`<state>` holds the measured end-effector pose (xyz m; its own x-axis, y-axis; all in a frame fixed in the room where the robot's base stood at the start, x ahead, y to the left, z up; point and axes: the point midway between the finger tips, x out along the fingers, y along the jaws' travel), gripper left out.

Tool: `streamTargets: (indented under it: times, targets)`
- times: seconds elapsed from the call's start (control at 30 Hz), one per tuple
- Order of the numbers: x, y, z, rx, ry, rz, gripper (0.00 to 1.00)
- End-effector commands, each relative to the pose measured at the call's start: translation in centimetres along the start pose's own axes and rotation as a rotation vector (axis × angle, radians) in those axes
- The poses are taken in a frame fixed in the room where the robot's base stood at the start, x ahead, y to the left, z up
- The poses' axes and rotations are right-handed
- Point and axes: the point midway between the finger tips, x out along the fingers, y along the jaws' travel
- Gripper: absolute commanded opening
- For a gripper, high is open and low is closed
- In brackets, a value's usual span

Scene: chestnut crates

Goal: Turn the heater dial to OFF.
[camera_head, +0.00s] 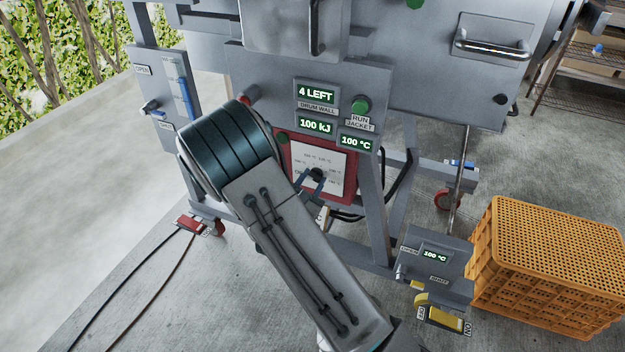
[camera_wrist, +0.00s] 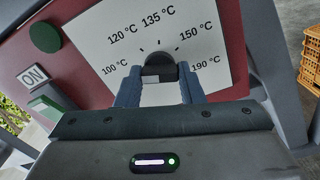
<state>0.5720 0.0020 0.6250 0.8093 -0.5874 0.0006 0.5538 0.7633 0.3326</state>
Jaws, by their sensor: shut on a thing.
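The heater dial (camera_head: 317,173) is a black knob on a white plate (camera_head: 318,158) set in a red panel. In the wrist view the dial (camera_wrist: 158,66) stands in the lower middle of the plate (camera_wrist: 185,18), with marks for 100, 120, 135, 150 and 190 °C around it. No OFF mark is readable there, and I cannot tell where the knob points. My gripper (camera_wrist: 160,88) has its blue fingers on either side of the knob, shut on it. In the head view my gripper (camera_head: 313,183) reaches the dial from below.
A green button (camera_wrist: 45,37) and an ON label (camera_wrist: 33,76) are on the red panel. Displays above show 4 LEFT (camera_head: 316,93), 100 kJ and 100 °C. A grey frame leg (camera_head: 370,215) stands right of the dial. An orange crate (camera_head: 560,215) sits at right.

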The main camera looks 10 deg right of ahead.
Motion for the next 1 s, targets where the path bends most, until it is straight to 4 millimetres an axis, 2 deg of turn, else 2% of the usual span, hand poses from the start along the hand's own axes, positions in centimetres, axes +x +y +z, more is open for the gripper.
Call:
streamTargets:
  times: [0.7, 1.0]
  targets:
    - [-0.08, -0.1, 0.31, -0.552, 0.003, -0.002, 0.12]
    - [-0.06, -0.27, 0.15, -0.702, 0.003, -0.004, 0.12]
